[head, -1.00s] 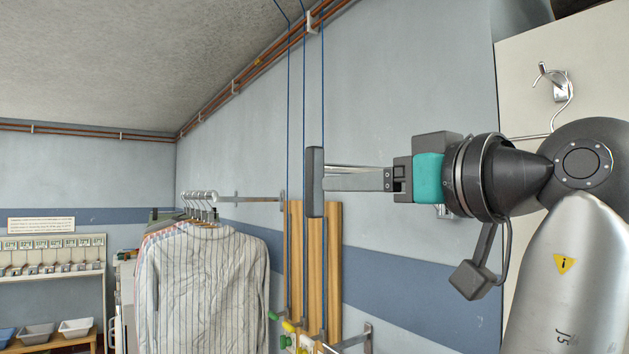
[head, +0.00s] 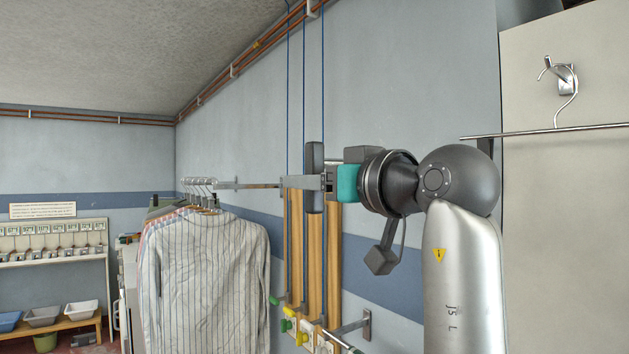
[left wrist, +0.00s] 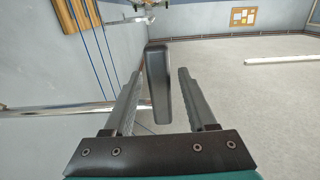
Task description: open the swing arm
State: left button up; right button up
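A dark grey upright handle (head: 314,178) shows mid-picture in the head view, beside a short silver bar; I take it to be the swing arm's handle. My left gripper (head: 305,182), with a teal body, comes in from the right, and its fingers reach to and past the handle. In the left wrist view the handle (left wrist: 159,82) stands between the two open fingers of the left gripper (left wrist: 160,95), with a visible gap on the right side. A silver bar (left wrist: 60,109) runs in from the left there. My right gripper is not in view.
Striped shirts (head: 205,275) hang on a wall rail (head: 250,186) left of the handle. Wooden boards (head: 333,260) and blue cords (head: 304,80) are on the wall behind it. A metal hook (head: 566,78) with a hanger is at the right. Trays (head: 80,312) stand far left.

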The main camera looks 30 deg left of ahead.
pick_arm(q)
grip_shut()
dwell(1.2)
